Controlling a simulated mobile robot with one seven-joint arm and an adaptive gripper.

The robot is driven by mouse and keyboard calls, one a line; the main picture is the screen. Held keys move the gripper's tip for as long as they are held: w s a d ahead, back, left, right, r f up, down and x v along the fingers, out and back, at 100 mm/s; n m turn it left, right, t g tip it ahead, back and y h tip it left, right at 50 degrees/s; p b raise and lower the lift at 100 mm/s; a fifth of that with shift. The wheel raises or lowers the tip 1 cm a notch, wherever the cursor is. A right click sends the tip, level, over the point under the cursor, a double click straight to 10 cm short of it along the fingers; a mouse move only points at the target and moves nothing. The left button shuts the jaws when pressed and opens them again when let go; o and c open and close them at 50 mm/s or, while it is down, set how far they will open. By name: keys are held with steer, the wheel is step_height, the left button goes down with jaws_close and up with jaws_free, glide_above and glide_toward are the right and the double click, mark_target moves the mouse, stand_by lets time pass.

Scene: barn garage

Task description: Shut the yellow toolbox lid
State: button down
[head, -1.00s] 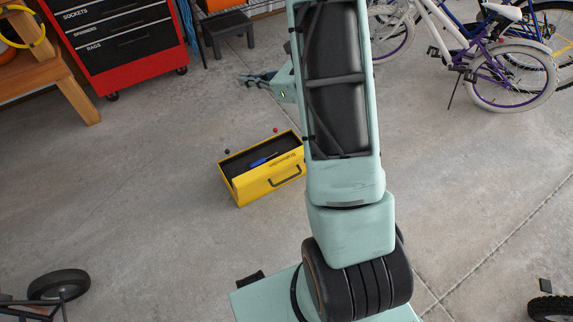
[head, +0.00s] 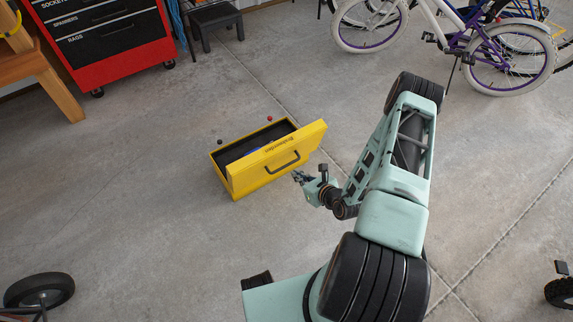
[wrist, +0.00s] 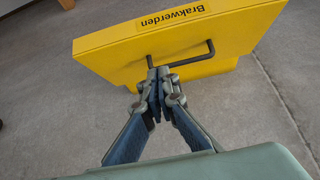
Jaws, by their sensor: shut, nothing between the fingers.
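The yellow toolbox (head: 236,186) stands on the concrete floor with its dark inside showing. Its yellow lid (head: 300,143) is open, tilted up along the near side, with a dark handle (head: 283,163) on its outer face. In the wrist view the lid (wrist: 120,52) bears the word Brakwerden above the handle (wrist: 195,58). My gripper (head: 298,177) is near the lid's outer face, at the lower right. In the wrist view my gripper's fingertips (wrist: 158,76) are together and empty, by the handle's left end. I cannot tell whether they touch it.
A blue item (head: 258,151) lies inside the toolbox, partly hidden by the lid. A red and black tool cabinet (head: 105,40), a dark stool (head: 216,22) and bicycles (head: 480,50) stand at the back. A wheel (head: 40,290) is at the lower left.

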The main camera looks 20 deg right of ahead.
steer(key=b, duration=0.3)
glide_toward(274, 156)
step_height(274, 156, down, 4)
steer(key=w, duration=0.2)
steer(key=w+a, duration=0.1)
steer(key=shift+w+r, duration=0.3)
steer(key=shift+w+a+r+b, duration=0.2)
steer(key=shift+w+b, duration=0.15)
steer(key=shift+w, duration=0.15)
steer(key=shift+w+r, duration=0.1)
